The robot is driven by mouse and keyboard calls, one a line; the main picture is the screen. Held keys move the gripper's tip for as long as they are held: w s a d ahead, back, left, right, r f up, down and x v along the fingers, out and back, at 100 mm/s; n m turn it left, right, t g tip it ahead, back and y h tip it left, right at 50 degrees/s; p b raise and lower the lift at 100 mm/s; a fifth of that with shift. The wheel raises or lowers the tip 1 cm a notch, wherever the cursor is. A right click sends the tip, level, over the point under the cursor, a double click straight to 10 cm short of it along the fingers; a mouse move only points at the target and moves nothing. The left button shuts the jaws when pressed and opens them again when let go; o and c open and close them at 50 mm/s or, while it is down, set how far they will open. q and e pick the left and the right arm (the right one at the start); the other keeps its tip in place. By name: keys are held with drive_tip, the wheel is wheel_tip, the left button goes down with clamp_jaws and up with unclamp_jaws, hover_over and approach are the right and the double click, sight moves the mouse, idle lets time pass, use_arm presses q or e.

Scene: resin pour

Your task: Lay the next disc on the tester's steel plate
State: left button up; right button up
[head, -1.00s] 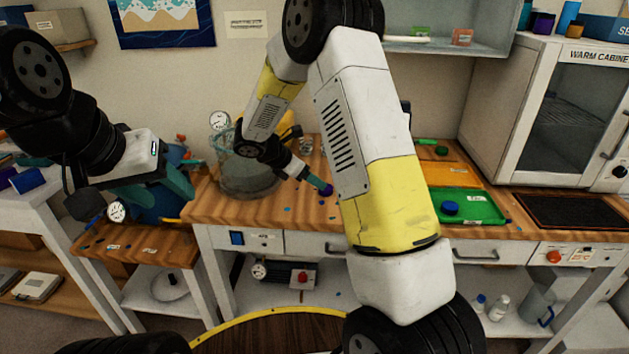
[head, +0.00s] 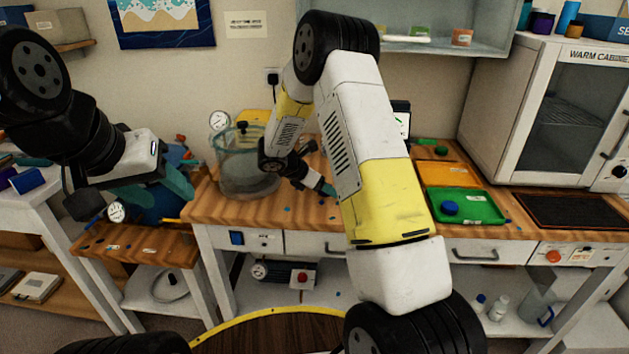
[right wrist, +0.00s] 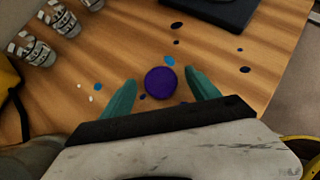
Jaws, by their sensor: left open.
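A round purple disc (right wrist: 160,82) lies on the wooden bench, between the teal fingers of my right gripper (right wrist: 161,76) in the right wrist view. The fingers stand apart, with a gap on each side. In the head view my right gripper (head: 327,188) is low over the bench and partly hidden by my arm. A blue disc (head: 450,208) lies in the green tray (head: 478,209). My left gripper (head: 172,190) is open at the left, in front of a blue object. A dial gauge (head: 117,211) shows below it. I cannot make out the tester's steel plate.
A glass chamber (head: 246,178) stands left of my right gripper. Several labelled cups (right wrist: 37,50) and a dark flat device (right wrist: 215,8) are on the bench. An orange tray (head: 447,174) and the warm cabinet (head: 560,120) are to the right. Small dark spots dot the bench.

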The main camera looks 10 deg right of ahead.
clamp_jaws()
drive_tip(key=shift+r, duration=0.1)
